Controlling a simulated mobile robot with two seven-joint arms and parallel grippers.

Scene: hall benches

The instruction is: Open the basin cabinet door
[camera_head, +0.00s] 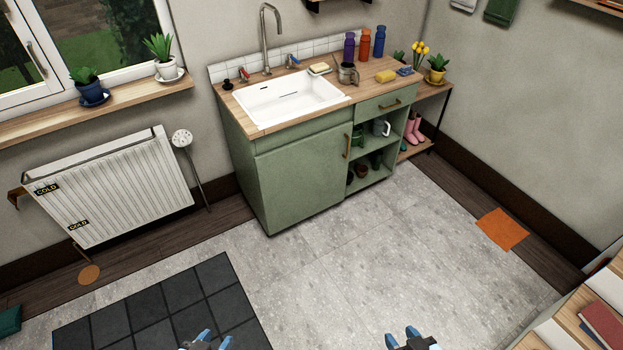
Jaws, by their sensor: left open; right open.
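The basin cabinet is green with a wooden top and a white basin (290,98) set in it. Its door (303,177) is the large green front panel below the basin and looks shut. A vertical brass handle (348,146) sits at the door's upper right edge. My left gripper (208,338) is at the bottom edge, over the dark tiled mat, far from the door. My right gripper (413,338) is at the bottom edge, right of centre, over the grey floor. Both are open, partly cut off by the frame, and appear empty.
Right of the door are a drawer (384,104) and open shelves holding pots and a watering can (381,127). A white radiator (112,188) stands left. A dark mat (160,310) lies in front left. The grey floor (340,260) before the cabinet is clear. A bench with a red book (603,325) is bottom right.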

